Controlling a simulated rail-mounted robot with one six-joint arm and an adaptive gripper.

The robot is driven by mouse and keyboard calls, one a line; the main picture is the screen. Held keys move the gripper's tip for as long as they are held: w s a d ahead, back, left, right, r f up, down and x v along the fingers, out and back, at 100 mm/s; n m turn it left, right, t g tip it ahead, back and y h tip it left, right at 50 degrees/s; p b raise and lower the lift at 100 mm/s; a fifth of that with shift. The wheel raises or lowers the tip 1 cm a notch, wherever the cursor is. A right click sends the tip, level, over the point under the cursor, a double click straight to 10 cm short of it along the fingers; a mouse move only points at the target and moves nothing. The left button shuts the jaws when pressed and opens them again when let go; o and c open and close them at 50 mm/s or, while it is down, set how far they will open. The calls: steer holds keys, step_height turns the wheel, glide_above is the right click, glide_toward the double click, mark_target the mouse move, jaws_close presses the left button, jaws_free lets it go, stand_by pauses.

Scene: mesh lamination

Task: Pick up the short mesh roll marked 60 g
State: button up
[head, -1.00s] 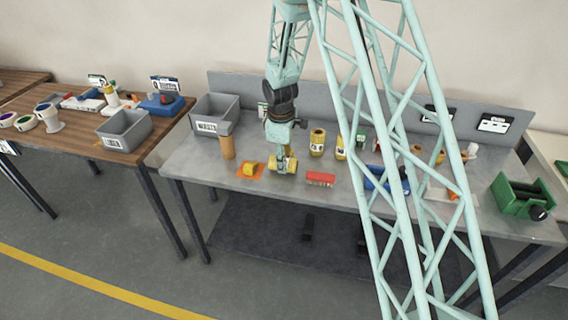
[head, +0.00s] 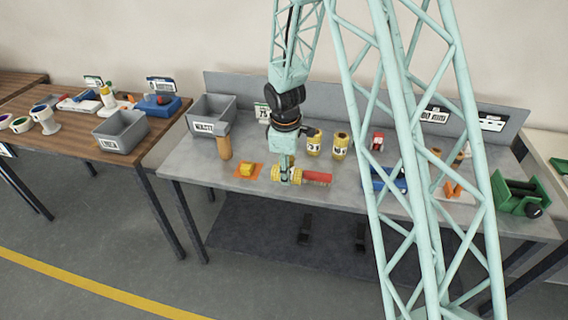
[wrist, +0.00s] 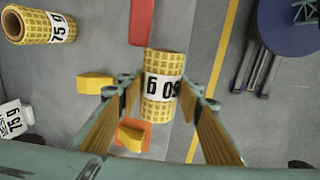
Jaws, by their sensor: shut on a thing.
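The short yellow mesh roll (head: 276,174) lies sideways in my gripper (head: 284,179), near the front of the grey workbench. In the head view the roll is beside the left end of a red brush (head: 317,178). I cannot tell how far the roll is above the bench.
An orange mat (head: 238,172) with a yellow block (head: 247,169) lies left of the roll. A tan cylinder (head: 224,147) and a grey waste bin (head: 212,111) stand farther left. Upright yellow mesh rolls (head: 314,142) stand behind. Another roll, marked 75 g (wrist: 37,25), shows in the wrist view.

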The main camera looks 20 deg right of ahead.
mark_target(293, 182)
steer(key=s, duration=0.6)
steer(key=shift+s+r+b, duration=0.2)
steer(key=shift+r+b, duration=0.1)
stand_by(0.4)
